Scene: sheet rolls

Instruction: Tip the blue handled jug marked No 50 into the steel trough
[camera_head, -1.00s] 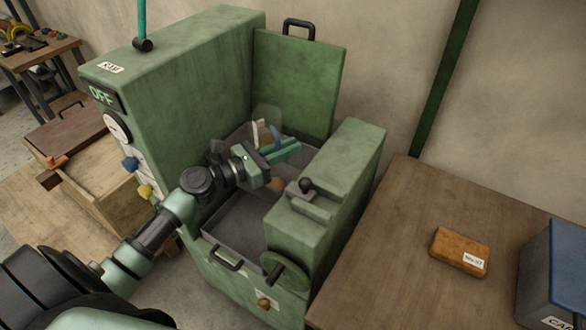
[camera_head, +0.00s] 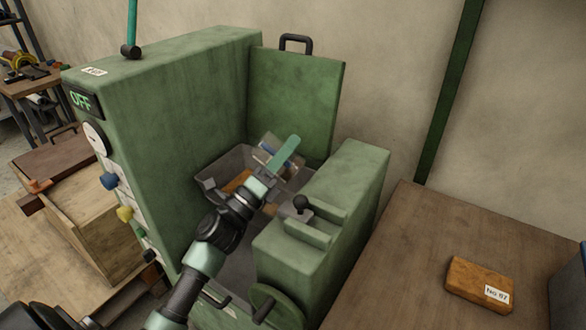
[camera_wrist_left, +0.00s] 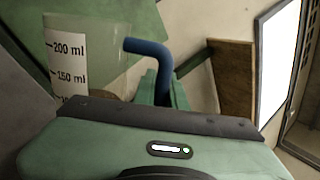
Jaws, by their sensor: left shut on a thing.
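My left gripper (camera_head: 277,168) is over the steel trough (camera_head: 208,190) of the green machine. It is shut on the blue handle (camera_wrist_left: 152,50) of a clear jug (camera_wrist_left: 92,42). The left wrist view shows a white scale with 200 ml and 150 ml marks on the jug. In the head view the jug (camera_head: 268,146) is tilted above the trough, partly hidden by the gripper. No No 50 mark is readable. An orange-brown patch (camera_head: 237,181) shows in the trough. My right gripper is out of view.
A wooden table (camera_head: 400,265) at right carries an orange-brown block (camera_head: 470,280) and is otherwise mostly clear.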

